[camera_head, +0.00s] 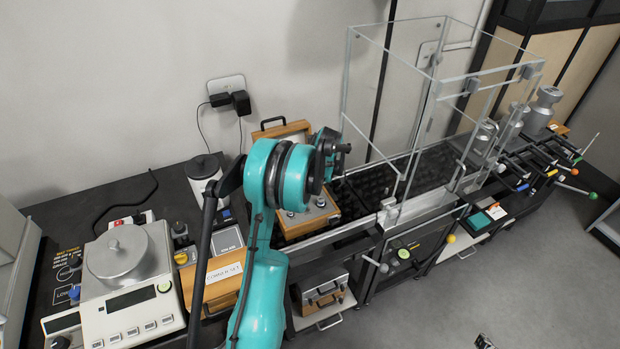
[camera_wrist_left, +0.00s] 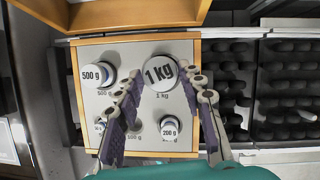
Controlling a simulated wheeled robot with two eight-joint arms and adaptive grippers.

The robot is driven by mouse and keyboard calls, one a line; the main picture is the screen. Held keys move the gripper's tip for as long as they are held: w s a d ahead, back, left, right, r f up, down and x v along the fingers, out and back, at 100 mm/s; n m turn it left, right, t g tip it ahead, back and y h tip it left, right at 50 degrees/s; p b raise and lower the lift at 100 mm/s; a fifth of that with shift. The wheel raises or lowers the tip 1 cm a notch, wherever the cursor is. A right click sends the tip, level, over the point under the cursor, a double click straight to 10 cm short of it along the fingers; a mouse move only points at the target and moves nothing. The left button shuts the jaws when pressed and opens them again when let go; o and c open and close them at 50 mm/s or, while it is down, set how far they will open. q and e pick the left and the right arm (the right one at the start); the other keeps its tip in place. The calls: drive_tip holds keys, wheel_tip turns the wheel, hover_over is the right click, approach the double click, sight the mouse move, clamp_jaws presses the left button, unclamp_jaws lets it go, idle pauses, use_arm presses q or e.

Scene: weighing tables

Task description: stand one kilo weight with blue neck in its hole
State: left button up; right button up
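The one kilo weight (camera_wrist_left: 160,72) stands upright in the left wrist view, its round top reading "1 kg". It is at the printed 1 kg place of the weight box (camera_wrist_left: 188,46). Its neck and foot are hidden, so I cannot see the neck's colour or how it sits in the hole. My left gripper (camera_wrist_left: 163,76) is open, with one finger on each side of the weight's top and only narrow gaps. In the head view my teal left arm covers most of the box (camera_head: 322,215). A small part of my right gripper (camera_head: 484,341) shows at the bottom edge.
A 500 g weight (camera_wrist_left: 92,76) stands left of the one kilo weight, and a 200 g weight (camera_wrist_left: 170,125) stands nearer. A dark studded surface (camera_wrist_left: 283,95) lies right of the box. The clear glass case (camera_head: 400,110) stands right of my arm, a balance (camera_head: 130,285) to the left.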

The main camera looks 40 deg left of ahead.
use_arm(q)
drive_tip(key=shift+o, duration=0.8)
drive_tip(key=s+d+r+n+t+p, duration=0.1)
drive_tip(key=s+d+r+n+p, duration=0.15)
drive_tip(key=d+r, duration=0.5)
drive_tip(key=s+d+r+n+t+p, duration=0.1)
drive_tip(key=s+d+r+n, duration=0.3)
drive_tip(key=r, duration=0.6)
drive_tip(key=s+d+r+n+t+h, duration=0.1)
drive_tip(key=s+d+n+t+h, duration=0.2)
drive_tip(key=s+d+n, duration=1.2)
drive_tip(key=shift+s+d+t+h, duration=0.5)
drive_tip(key=shift+s+d, duration=1.25)
drive_tip(key=shift+d, duration=1.2)
